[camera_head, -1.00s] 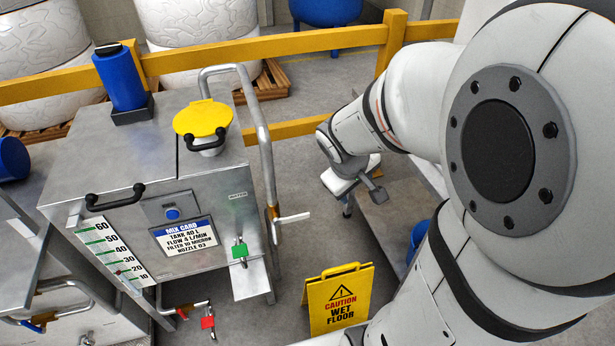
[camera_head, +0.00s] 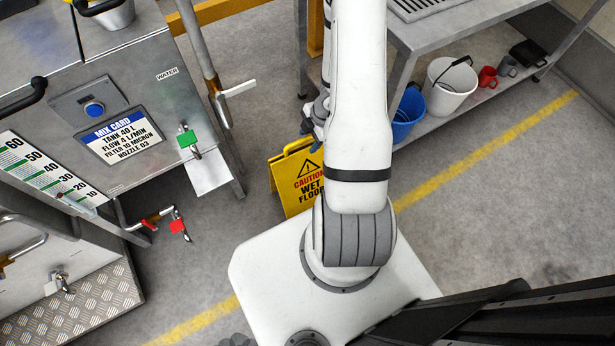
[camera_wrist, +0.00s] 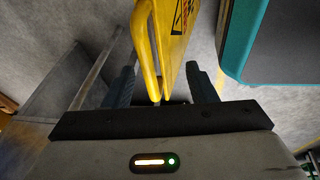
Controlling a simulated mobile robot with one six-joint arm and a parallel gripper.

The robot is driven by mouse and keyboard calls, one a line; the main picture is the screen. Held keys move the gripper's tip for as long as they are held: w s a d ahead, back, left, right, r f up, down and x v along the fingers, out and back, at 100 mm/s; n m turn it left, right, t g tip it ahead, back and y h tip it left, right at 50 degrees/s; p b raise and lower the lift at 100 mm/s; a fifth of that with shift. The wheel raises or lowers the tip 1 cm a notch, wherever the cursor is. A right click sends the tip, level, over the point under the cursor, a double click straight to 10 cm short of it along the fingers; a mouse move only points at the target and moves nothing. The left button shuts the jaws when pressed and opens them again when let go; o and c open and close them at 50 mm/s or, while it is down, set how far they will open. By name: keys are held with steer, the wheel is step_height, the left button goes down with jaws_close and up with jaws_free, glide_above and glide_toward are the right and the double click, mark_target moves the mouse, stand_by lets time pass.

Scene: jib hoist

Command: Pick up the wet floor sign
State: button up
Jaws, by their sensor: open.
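The yellow wet floor sign (camera_head: 290,176) stands upright on the grey floor in the head view, its right part hidden behind my arm. My gripper (camera_wrist: 160,85) is open in the wrist view. The sign's yellow top edge and handle (camera_wrist: 145,45) reach in between the two dark fingers, with a gap to each finger. In the head view my gripper (camera_head: 314,115) shows only in part, just above the sign's top and partly behind my arm.
The steel tank cabinet with the mix card (camera_head: 120,140) stands to the left, with a green-tagged valve (camera_head: 187,138) on its side. A steel bench on the right has a blue bucket (camera_head: 408,112) and a white bucket (camera_head: 450,85) on its lower shelf. Floor on the right is clear.

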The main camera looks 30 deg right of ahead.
mark_target(304, 146)
steer(key=b+x, duration=0.1)
steer(key=x, duration=0.1)
steer(key=b+x, duration=0.2)
steer(key=x, duration=0.1)
steer(key=w+d+b+x, duration=0.1)
steer(key=x, duration=0.1)
steer(key=shift+a+f, duration=0.1)
steer(key=shift+f, duration=0.1)
steer(key=shift+r, duration=0.1)
steer(key=shift+c, duration=0.4)
jaws_close()
